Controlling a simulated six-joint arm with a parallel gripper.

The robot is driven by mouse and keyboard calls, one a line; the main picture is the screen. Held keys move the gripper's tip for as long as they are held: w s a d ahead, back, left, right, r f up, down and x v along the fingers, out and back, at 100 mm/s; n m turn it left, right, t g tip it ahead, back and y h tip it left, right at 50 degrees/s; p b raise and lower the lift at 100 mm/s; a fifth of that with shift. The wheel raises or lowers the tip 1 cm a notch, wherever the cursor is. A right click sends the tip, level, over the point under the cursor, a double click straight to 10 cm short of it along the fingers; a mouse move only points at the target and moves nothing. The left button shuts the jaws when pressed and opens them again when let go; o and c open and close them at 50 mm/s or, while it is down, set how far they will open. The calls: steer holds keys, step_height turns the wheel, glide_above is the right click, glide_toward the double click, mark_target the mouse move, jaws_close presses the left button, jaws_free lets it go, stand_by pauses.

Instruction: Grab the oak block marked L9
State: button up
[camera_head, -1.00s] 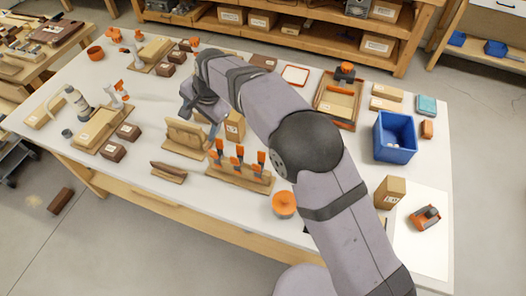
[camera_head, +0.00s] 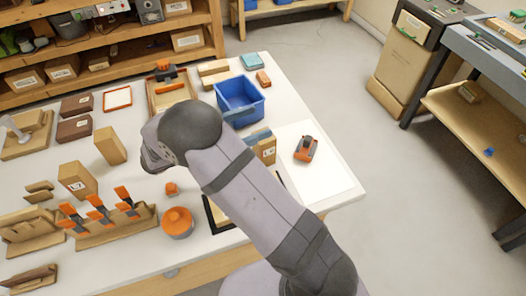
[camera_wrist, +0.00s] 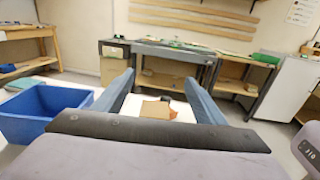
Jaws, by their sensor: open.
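An upright oak block (camera_head: 267,153) with a dark-lettered label stands at the left edge of the white sheet in the head view; its lettering is too small to read surely. My gripper (camera_head: 250,125) is open, its blue-grey fingers near the block's top, partly hiding it. In the wrist view, a brown block top (camera_wrist: 157,110) shows between the spread fingers of my gripper (camera_wrist: 160,77); I cannot tell whether they touch it. Another labelled oak block (camera_head: 76,182) stands at left, and a taller plain-looking one (camera_head: 110,146) stands behind it.
A blue bin (camera_head: 240,97) stands just behind my gripper. An orange-and-grey tool (camera_head: 305,149) lies on the white sheet (camera_head: 322,180). An orange round container (camera_head: 177,222) and a rack of orange-handled tools (camera_head: 110,225) stand at front left.

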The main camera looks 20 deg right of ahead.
mark_target(264, 148)
step_height(264, 148, down, 7)
steer(key=d+f+p, duration=0.1)
steer(key=d+p, duration=0.2)
steer(key=d, duration=0.4)
steer(key=shift+w+d, duration=0.25)
steer(key=shift+w, duration=0.2)
stand_by(0.4)
steer(key=c, duration=1.3)
